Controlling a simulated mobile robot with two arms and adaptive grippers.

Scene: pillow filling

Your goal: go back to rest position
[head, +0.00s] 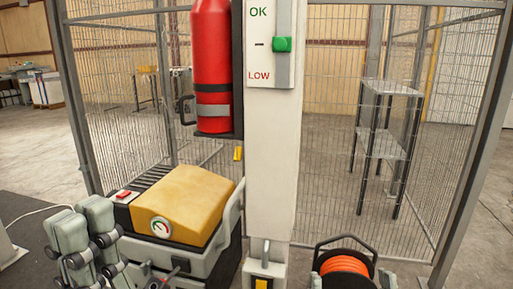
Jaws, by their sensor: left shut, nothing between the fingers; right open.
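My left gripper (80,222) is at the lower left of the head view. Its two grey-green fingers point up, lie close together and hold nothing. It is in front of and to the left of a yellow-topped machine (178,200) with a round gauge and a red button. My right gripper (351,280) shows only as two grey fingertips at the bottom edge. They are spread wide apart, in front of an orange reel (346,264). The rest of the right gripper is cut off by the picture's edge.
A white post (270,150) stands in the middle, with OK and LOW marks and a green slider (282,44). A red cylinder (211,60) hangs left of it. Wire mesh fencing (330,110) closes off the back, with a metal shelf (388,88) at the right.

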